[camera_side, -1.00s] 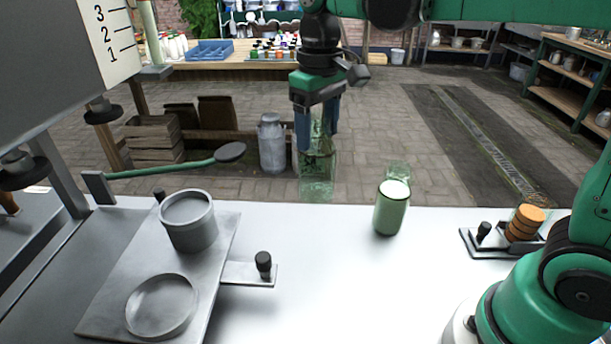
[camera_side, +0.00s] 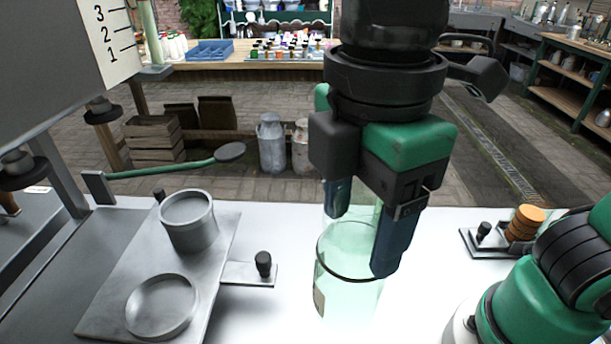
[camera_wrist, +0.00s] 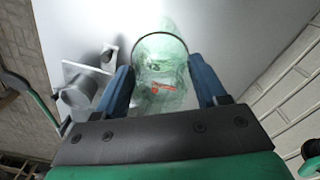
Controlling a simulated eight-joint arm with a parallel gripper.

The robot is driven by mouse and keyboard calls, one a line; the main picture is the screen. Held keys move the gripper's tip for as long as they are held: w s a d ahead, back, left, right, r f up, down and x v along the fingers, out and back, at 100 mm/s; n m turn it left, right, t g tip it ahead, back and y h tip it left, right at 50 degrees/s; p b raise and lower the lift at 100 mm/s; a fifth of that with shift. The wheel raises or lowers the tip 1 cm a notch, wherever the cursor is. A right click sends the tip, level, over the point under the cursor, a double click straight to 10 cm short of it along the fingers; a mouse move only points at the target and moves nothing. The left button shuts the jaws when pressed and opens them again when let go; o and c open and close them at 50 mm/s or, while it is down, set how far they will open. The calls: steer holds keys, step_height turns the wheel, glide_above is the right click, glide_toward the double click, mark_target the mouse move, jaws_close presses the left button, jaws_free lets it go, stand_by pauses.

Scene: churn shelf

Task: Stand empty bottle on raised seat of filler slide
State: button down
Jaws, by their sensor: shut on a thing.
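The empty bottle is clear pale-green glass (camera_side: 343,290) with a dark ring around it. My gripper (camera_side: 360,243) is shut on it, one blue finger on each side. In the side view it looks roughly upright; its lower end blends into the white table, so I cannot tell its height above it. The wrist view shows the bottle (camera_wrist: 160,72) between the fingers, with red print on it. The filler slide is a grey plate (camera_side: 135,262) left of my gripper. Its raised seat (camera_side: 190,226), a short round drum, stands at the back with nothing on it.
A shallow round dish (camera_side: 161,306) lies at the plate's front. A side tab with a black knob (camera_side: 263,264) juts right toward the bottle. A green-handled lever (camera_side: 165,168) reaches behind the seat. A small fixture with orange discs (camera_side: 526,222) stands right. White table between is clear.

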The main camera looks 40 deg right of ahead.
mark_target(343, 318)
step_height(343, 318, down, 14)
stand_by(0.6)
steer(key=shift+f, duration=0.1)
steer(key=shift+c, duration=0.3)
jaws_free()
step_height(343, 318, up, 12)
steer(key=w+d+f+m+t+y, duration=0.1)
steer(key=w+d+f+m+t, duration=0.2)
steer(key=w+d+f+m, duration=0.2)
steer(key=w+d+m, duration=0.2)
steer(key=w+m, duration=0.1)
steer(key=shift+t, duration=0.3)
steer(key=shift+o, duration=0.3)
steer(key=w+d+f+m+t+h, duration=0.1)
steer(key=w+d+f+m+t, duration=0.2)
steer(key=d+m, duration=0.3)
steer(key=d, duration=0.3)
steer(key=shift+w+m+t, duration=0.15)
steer(key=shift+m+t, duration=0.15)
steer(key=shift+m, duration=0.1)
